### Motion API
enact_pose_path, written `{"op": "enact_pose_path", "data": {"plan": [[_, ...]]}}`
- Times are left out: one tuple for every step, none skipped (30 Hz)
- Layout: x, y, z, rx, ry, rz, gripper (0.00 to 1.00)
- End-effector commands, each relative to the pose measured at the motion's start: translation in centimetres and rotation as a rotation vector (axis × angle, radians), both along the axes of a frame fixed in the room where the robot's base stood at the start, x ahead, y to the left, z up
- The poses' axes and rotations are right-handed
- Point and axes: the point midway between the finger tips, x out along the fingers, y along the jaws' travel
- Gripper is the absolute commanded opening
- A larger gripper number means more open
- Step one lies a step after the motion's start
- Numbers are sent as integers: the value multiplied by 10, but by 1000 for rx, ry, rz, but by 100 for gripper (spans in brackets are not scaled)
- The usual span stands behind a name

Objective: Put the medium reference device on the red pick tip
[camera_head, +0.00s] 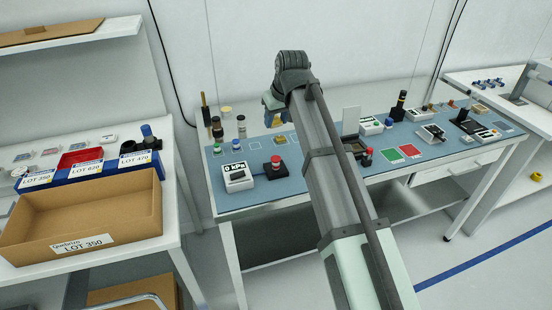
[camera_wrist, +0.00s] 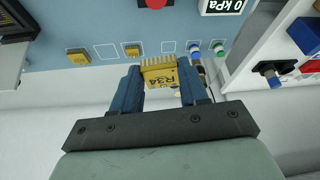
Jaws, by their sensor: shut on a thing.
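My gripper (camera_wrist: 160,85) has blue fingers and is shut on a yellow device (camera_wrist: 160,74) with a comb-like edge and printing that looks like "R34". It is above the back edge of the blue mat. In the head view my gripper (camera_head: 275,115) is partly hidden by my arm. A blue-topped tip (camera_wrist: 194,48) and a green-topped tip (camera_wrist: 218,48) stand on the mat to the right in the wrist view. I cannot make out a red tip beside them; the held device and fingers may hide part of that row.
Two yellow devices (camera_wrist: 78,56) (camera_wrist: 132,50) sit in outlined squares, with empty squares between and beside them. A kPa gauge box (camera_head: 237,176) and a red button (camera_head: 275,164) stand on the blue mat (camera_head: 225,199). Dark posts (camera_head: 216,128) stand behind. A cardboard box (camera_head: 90,221) is on the left table.

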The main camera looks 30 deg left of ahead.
Motion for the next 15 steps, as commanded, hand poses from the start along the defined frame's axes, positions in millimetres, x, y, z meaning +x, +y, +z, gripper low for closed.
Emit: {"op": "enact_pose_path", "data": {"plan": [[-9, -8, -5, 0, 0, 1, 14], [-11, -10, -6, 0, 0, 2, 14], [-14, -12, -8, 0, 0, 3, 14], [-15, -13, -8, 0, 0, 4, 14], [-17, -14, -9, 0, 0, 4, 14], [-18, -15, -11, 0, 0, 5, 14], [-18, -15, -12, 0, 0, 7, 14], [-19, -16, -14, 0, 0, 8, 14], [-20, -17, -17, 0, 1, 9, 14], [-20, -17, -20, 0, 1, 9, 14], [-20, -17, -23, 0, 1, 9, 14], [-20, -17, -29, -1, 2, 9, 14], [-20, -17, -33, -1, 2, 9, 14], [-20, -17, -37, -1, 2, 9, 14], [-20, -17, -44, 0, 1, 9, 14]]}}
